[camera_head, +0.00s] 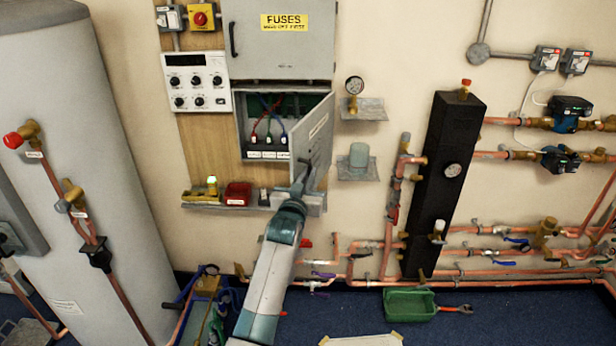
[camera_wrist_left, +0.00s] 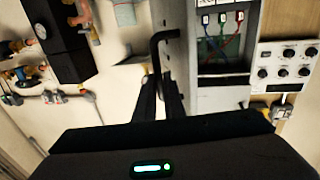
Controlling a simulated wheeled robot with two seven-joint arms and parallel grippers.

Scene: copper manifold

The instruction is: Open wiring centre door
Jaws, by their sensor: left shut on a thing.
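The wiring centre (camera_head: 268,135) is a grey box on the wooden board, below the fuse box. Its grey door (camera_head: 320,132) stands swung out to the right, so the coloured wires and terminals inside show. My left gripper (camera_head: 300,182) is at the door's lower outer part, shut on its black handle. In the left wrist view, the dark handle (camera_wrist_left: 158,46) runs down between the fingers (camera_wrist_left: 160,100). The open box with its wires (camera_wrist_left: 222,45) shows to the right there. The grip itself is partly hidden in the head view. My right gripper is not in view.
The closed fuse box (camera_head: 285,50) is directly above. A shelf with a red box (camera_head: 238,194) lies below. A gauge (camera_head: 354,86) and a grey cup (camera_head: 359,155) stand on small ledges right of the door. A black column (camera_head: 440,180) with copper pipes is farther right.

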